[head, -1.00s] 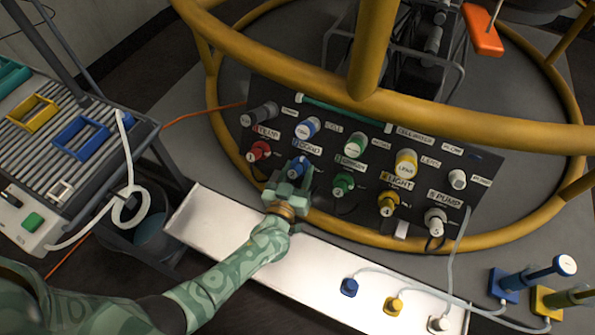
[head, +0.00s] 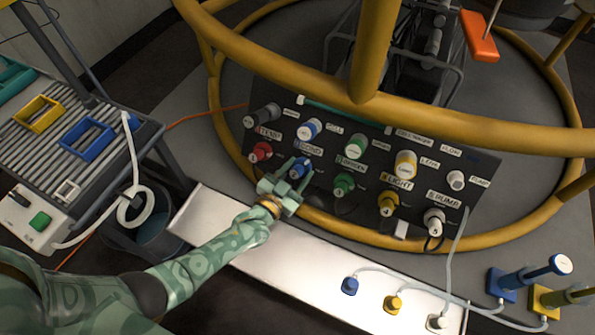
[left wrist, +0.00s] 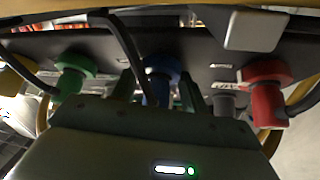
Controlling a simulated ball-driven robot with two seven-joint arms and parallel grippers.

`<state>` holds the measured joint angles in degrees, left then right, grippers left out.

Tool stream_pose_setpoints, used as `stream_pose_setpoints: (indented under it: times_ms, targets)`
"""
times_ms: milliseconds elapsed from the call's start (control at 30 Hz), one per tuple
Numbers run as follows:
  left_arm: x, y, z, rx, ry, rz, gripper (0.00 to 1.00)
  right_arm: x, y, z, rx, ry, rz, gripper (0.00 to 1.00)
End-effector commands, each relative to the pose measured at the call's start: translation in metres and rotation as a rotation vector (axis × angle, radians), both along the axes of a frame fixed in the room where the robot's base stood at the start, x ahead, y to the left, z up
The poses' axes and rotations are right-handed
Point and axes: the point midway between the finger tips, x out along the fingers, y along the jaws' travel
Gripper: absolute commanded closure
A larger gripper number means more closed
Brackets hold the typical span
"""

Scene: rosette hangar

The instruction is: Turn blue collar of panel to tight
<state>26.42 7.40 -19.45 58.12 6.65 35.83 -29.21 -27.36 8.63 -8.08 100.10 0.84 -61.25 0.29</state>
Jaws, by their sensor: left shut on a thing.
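The black panel (head: 322,192) stands tilted in front of my left arm, with a row of coloured collars along its lower half. My left gripper (head: 297,179) is shut on the blue collar (head: 302,166), between the red collar (head: 261,151) and the green collar (head: 343,184). In the left wrist view the blue collar (left wrist: 158,90) shows between my dark fingers, partly hidden by them and by a dark cable. The green collar (left wrist: 73,74) is on its left and the red collar (left wrist: 265,92) on its right. My right gripper is not in view.
A yellow tube rail (head: 420,110) arches over the panel. A white shelf (head: 270,260) lies below it, with blue, yellow and white plugs at its right part. A cart (head: 75,150) with a white hose stands at the left. Yellow (head: 388,204) and white collars are further right.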

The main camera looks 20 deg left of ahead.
Motion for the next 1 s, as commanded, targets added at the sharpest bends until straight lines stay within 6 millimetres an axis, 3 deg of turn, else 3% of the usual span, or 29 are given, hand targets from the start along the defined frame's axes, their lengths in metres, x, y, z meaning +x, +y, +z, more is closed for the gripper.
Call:
stream_pose_setpoints:
  times_ms: [467, 1000]
  targets:
    - [0.001, 0.005, 0.004, 0.387, -0.014, -0.240, 0.78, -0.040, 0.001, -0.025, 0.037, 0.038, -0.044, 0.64]
    - [0.004, 0.008, 0.007, 0.779, -0.026, -0.485, 0.78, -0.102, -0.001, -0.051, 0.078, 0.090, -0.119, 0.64]
